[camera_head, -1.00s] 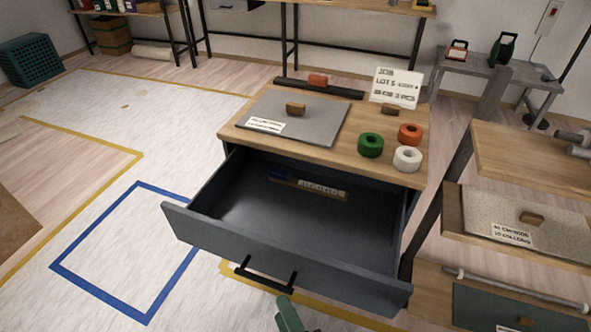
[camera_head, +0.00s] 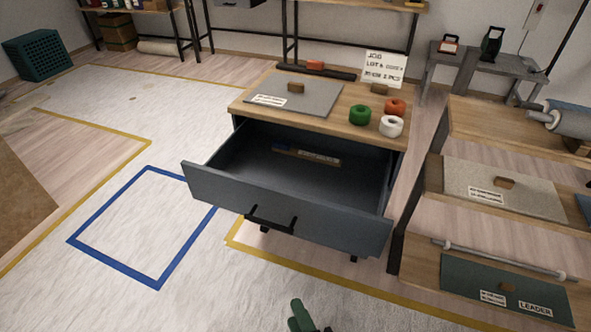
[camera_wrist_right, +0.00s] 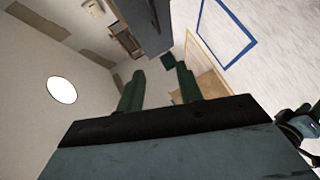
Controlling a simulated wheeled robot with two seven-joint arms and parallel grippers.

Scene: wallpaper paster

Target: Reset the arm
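My right gripper (camera_head: 301,314) shows at the bottom edge of the head view, in front of the cabinet and clear of it. In the right wrist view its two green fingers stand apart with nothing between them (camera_wrist_right: 160,88). The grey drawer (camera_head: 280,215) of the wood-topped cabinet (camera_head: 336,124) is pulled open. A small blue-and-tan item with a label (camera_head: 306,156) lies inside. My left gripper is not seen in the head view.
Green (camera_head: 360,115), orange (camera_head: 395,107) and white (camera_head: 391,126) tape rolls, a grey board (camera_head: 318,92) and a sign (camera_head: 384,68) are on the cabinet. A shelf rack (camera_head: 470,125) stands right. Blue tape (camera_head: 110,205) marks the floor; the floor in front is open.

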